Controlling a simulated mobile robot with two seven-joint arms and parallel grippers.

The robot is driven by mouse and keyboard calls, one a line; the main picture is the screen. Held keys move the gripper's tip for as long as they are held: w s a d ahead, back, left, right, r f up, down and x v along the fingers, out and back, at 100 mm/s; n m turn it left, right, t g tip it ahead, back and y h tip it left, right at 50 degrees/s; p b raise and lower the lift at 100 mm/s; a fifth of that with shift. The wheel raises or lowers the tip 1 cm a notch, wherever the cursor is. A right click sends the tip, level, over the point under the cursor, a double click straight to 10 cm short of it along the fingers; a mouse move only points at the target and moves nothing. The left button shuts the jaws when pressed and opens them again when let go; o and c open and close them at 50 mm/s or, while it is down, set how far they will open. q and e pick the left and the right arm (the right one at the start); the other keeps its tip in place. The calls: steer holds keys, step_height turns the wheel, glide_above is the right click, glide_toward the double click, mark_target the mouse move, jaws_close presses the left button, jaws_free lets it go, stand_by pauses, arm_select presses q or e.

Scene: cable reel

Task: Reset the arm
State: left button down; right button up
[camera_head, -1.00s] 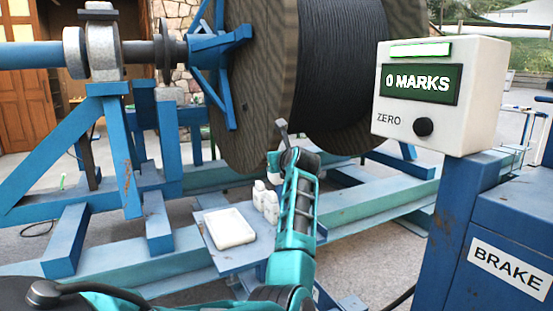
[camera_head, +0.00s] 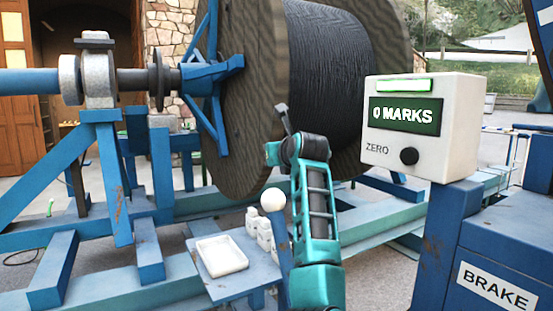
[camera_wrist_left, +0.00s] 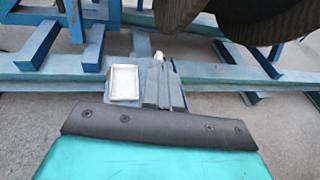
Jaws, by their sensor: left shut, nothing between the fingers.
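My left arm rises from the bottom middle of the head view, in front of the reel. Its dark end, with my left gripper (camera_head: 284,118), points up before the reel's wooden flange (camera_head: 240,120). In the left wrist view the gripper's fingers (camera_wrist_left: 160,72) are together and empty, seen above the floor and the blue frame. The cable reel carries dark cable (camera_head: 325,75) and hangs on a shaft (camera_head: 135,80). The counter box (camera_head: 465,130) reads "0 MARKS", with a black knob (camera_head: 409,156) beside "ZERO". My right gripper is not in view.
A white ball knob (camera_head: 273,200) tops a blue lever (camera_head: 282,250) close beside my arm. A blue cabinet labelled "BRAKE" (camera_head: 497,287) stands at the right.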

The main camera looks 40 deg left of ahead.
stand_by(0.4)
arm_select(q)
steer(key=s+d+f+n+t+h, duration=0.2)
steer(key=d+f+n+t+h, duration=0.4)
steer(key=d+f+n, duration=0.85)
steer(key=s+d+f+n+t+h, duration=0.3)
steer(key=d+f+n+t, duration=0.55)
steer(key=n, duration=1.15)
steer(key=s+d+f+m+g+h, duration=0.2)
steer(key=s+d+f+m+g, duration=0.1)
steer(key=s+f, duration=0.4)
steer(key=s+d+f+m+g+h, duration=0.2)
steer(key=s+d+f+m+g, duration=0.2)
steer(key=f, duration=0.6)
steer(key=s+d+f+m+g+h, duration=0.2)
steer(key=s+d+f+m+g, duration=0.2)
steer(key=s+f+m, duration=0.3)
steer(key=s+f, duration=0.1)
steer(key=s, duration=0.1)
steer(key=shift+s+d+f+h, duration=0.15)
steer(key=shift+s+d+h, duration=0.15)
steer(key=shift+d, duration=0.05)
steer(key=shift+w+d, duration=0.1)
